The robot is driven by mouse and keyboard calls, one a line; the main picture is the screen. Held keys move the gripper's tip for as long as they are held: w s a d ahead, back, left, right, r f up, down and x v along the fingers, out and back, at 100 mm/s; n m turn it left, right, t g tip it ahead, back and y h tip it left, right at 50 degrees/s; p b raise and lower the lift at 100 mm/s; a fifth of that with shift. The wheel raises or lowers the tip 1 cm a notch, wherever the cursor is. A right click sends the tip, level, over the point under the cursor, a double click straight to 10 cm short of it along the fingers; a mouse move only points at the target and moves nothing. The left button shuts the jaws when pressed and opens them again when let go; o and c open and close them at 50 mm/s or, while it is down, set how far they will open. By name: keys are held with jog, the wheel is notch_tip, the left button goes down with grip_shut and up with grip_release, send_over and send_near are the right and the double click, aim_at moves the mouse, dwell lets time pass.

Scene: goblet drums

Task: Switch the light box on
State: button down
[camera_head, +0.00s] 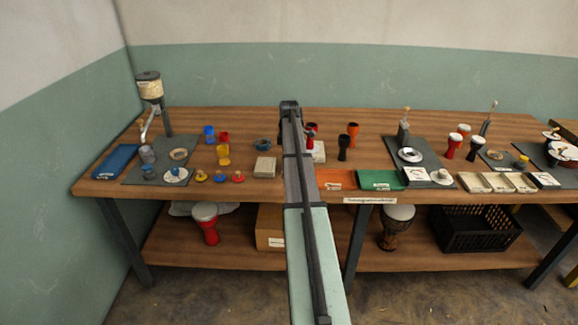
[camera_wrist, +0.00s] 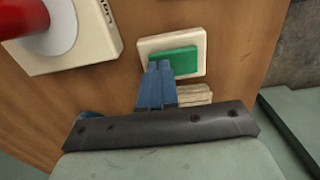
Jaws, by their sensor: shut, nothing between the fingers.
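A green rocker or button (camera_wrist: 172,62) sits on a cream plate (camera_wrist: 147,47) in the wrist view. My gripper (camera_wrist: 158,66) has blue fingers, held together with nothing between them. Their tips overlap the plate's lower edge and the green part's left end; I cannot tell whether they touch. A cream box (camera_wrist: 93,45), likely the light box, lies up and left of the fingers, with a red object (camera_wrist: 20,15) on a white disc on top. In the head view a pale box (camera_head: 319,152) shows right of my arm, partly hidden by it. No glow is clear.
Orange (camera_head: 338,179) and green (camera_head: 380,180) trays lie at the front edge right of my arm. Black (camera_head: 344,146) and orange (camera_head: 353,130) goblet shells stand close by on the right. A beige block (camera_head: 265,167) stands left of my arm. The table's back strip is clear.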

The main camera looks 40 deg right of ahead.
dwell(0.3)
jog(key=shift+r, duration=3.45)
jog(key=shift+w, duration=0.1)
